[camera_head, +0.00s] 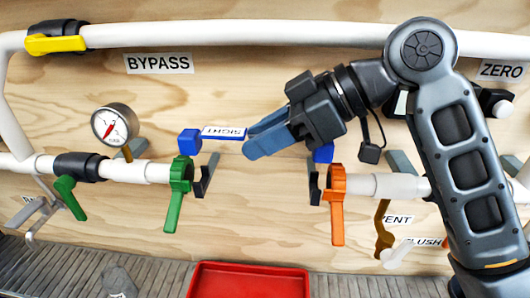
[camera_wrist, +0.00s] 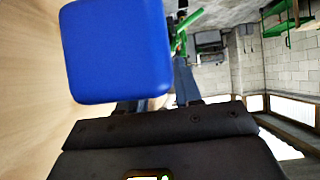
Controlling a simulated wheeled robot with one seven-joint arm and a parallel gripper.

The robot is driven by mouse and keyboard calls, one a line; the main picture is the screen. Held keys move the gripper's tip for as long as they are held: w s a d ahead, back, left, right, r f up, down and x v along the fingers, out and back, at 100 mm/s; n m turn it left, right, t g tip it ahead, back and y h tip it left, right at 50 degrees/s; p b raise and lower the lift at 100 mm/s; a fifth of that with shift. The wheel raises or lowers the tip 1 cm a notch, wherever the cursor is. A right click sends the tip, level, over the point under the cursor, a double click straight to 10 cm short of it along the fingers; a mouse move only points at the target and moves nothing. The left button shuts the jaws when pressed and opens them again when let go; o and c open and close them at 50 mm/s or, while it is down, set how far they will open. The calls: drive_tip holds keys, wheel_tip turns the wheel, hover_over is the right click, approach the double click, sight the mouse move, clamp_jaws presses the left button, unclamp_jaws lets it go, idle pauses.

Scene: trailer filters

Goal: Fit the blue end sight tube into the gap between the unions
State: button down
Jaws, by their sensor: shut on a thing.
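The sight tube shows a blue left end (camera_head: 189,141) and a blue right end (camera_head: 323,152), with a white strip lettered SIGHT (camera_head: 224,132), upside down, between them. My gripper (camera_head: 262,137) is shut on its middle, and its blue-grey fingers hide much of the tube. The tube is roughly level, above the gap. The green-handled union (camera_head: 182,172) is on the gap's left and the orange-handled union (camera_head: 336,183) on its right. In the wrist view a blue end (camera_wrist: 115,50) fills the upper left, beyond the dark gripper body.
Dark brackets stand at the gap's left (camera_head: 207,175) and right (camera_head: 314,184) sides. White pipe runs outward from both unions. A gauge (camera_head: 115,124) and green lever (camera_head: 70,197) are at left. A red tray (camera_head: 250,280) lies below. The wood panel (camera_head: 260,215) between the handles is clear.

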wheel_tip(320, 180, down, 3)
drive_tip(key=shift+f, duration=0.2)
drive_tip(key=c, duration=0.8)
unclamp_jaws()
drive_tip(key=shift+d, duration=0.15)
drive_tip(key=v, duration=0.7)
drive_tip(key=shift+d+r+b, duration=0.1)
drive_tip(key=shift+r+b, duration=0.1)
drive_tip(key=shift+b, duration=0.2)
